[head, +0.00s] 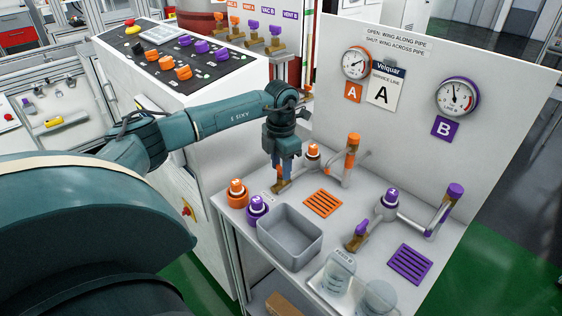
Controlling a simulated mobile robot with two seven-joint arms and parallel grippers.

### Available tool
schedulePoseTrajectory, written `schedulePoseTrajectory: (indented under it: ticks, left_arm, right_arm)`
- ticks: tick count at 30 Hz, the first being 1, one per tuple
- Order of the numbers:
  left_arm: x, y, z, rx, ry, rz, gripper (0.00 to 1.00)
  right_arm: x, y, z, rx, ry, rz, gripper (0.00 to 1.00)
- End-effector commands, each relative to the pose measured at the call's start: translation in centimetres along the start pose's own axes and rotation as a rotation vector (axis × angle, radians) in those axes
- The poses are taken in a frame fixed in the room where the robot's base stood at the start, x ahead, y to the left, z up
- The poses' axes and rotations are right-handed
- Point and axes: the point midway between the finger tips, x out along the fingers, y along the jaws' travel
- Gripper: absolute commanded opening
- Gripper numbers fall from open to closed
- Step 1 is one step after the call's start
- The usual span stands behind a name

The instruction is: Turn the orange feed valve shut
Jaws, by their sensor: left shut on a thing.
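The orange feed valve (280,186) is a small brass body with an orange wing, at the left end of the orange line's pipe on the grey bench. My left gripper (279,171) reaches down from above and is shut on the valve's wing. The fingers hide most of the wing, so I cannot tell whether it lies along or across the pipe. A sign (397,41) on the back panel says open is wing along pipe, shut is wing across pipe. My right gripper is not in view.
The purple valve (360,232) stands to the right on a similar pipe. Gauge A (355,63) and gauge B (457,97) hang on the panel.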

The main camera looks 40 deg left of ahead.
Motion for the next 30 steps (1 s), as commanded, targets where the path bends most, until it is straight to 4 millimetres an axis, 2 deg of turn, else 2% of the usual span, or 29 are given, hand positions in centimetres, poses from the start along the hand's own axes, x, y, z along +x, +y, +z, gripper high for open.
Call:
schedulePoseTrajectory:
  ticks: [12, 29, 30]
  left_arm:
    - [-0.06, 0.02, 0.02, -0.187, -0.001, 0.001, 0.14]
    - [-0.04, 0.03, 0.03, -0.213, -0.002, 0.001, 0.14]
    - [-0.03, 0.03, 0.03, -0.213, -0.002, 0.001, 0.4]
  right_arm:
    - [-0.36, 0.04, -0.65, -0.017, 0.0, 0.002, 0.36]
    - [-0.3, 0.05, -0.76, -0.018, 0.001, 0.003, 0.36]
    - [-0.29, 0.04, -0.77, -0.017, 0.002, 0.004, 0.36]
